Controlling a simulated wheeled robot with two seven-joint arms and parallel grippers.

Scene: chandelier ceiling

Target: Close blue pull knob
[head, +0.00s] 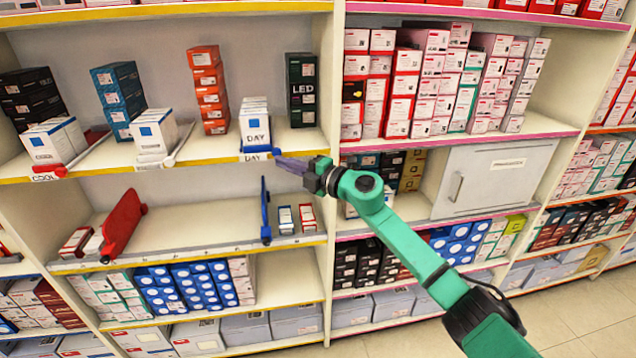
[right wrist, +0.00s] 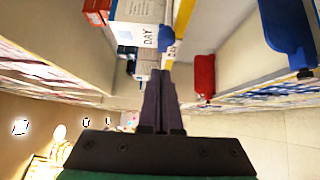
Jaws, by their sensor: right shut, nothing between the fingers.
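The blue pull knob (head: 276,152) is at the yellow-edged front of the upper shelf, next to the "DAY" label and below a stack of white boxes. In the right wrist view the small blue knob (right wrist: 167,38) shows just beyond the fingertips, beside the yellow edge. My right gripper (head: 280,160) is shut and empty, with its dark fingers pointing left right by the knob. In the right wrist view the two fingers (right wrist: 160,74) lie side by side. I cannot tell whether they touch the knob. My left gripper is not in view.
A red pull (head: 61,171) and a white pull (head: 169,161) are farther left on the same shelf edge. Below, a red divider (head: 122,226) and a blue divider (head: 265,211) stand on the lower shelf. A grey cabinet door (head: 492,178) is at right.

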